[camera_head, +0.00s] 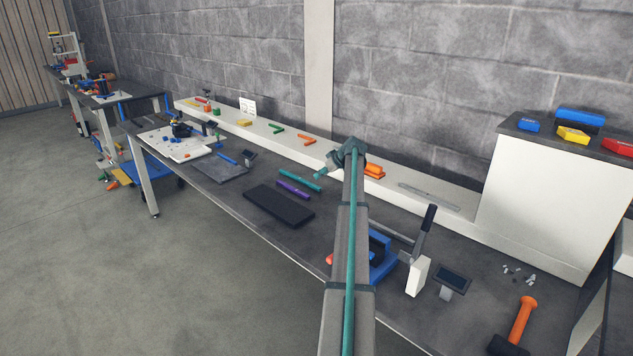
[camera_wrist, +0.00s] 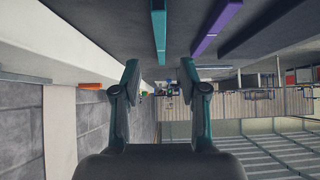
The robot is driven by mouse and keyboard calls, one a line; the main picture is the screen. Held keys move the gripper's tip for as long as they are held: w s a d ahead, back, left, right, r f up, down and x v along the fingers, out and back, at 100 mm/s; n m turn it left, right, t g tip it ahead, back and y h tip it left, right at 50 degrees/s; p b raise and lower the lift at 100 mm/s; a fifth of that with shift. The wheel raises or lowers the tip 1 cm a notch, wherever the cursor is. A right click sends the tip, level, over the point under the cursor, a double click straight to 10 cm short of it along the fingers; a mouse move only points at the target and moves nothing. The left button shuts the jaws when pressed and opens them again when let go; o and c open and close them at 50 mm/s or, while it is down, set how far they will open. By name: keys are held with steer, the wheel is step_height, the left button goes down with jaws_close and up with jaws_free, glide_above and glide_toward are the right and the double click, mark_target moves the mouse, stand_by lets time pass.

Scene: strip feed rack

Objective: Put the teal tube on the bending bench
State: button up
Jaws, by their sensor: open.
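The teal tube (camera_head: 300,181) lies on the dark workbench (camera_head: 345,224), beside a purple tube (camera_head: 293,189). The teal tube also shows at the top of the wrist view (camera_wrist: 159,30), with the purple tube (camera_wrist: 215,28) to its right. My gripper (camera_head: 323,171) is open and empty, near the right end of the teal tube in the head view and apart from it. In the wrist view my gripper's fingers (camera_wrist: 160,82) are spread, with the teal tube beyond the gap. I cannot tell which surface is the bending bench; a blue lever tool (camera_head: 382,258) stands partly behind my arm.
A black slab (camera_head: 279,206) lies in front of the tubes. A white ledge (camera_head: 285,137) along the wall holds small coloured parts. An orange-handled hammer (camera_head: 522,320), a small screen (camera_head: 452,281) and a white block (camera_head: 417,276) stand at right. Another table (camera_head: 103,99) stands far left.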

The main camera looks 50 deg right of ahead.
steer(key=shift+v, duration=1.45)
steer(key=shift+r, duration=0.1)
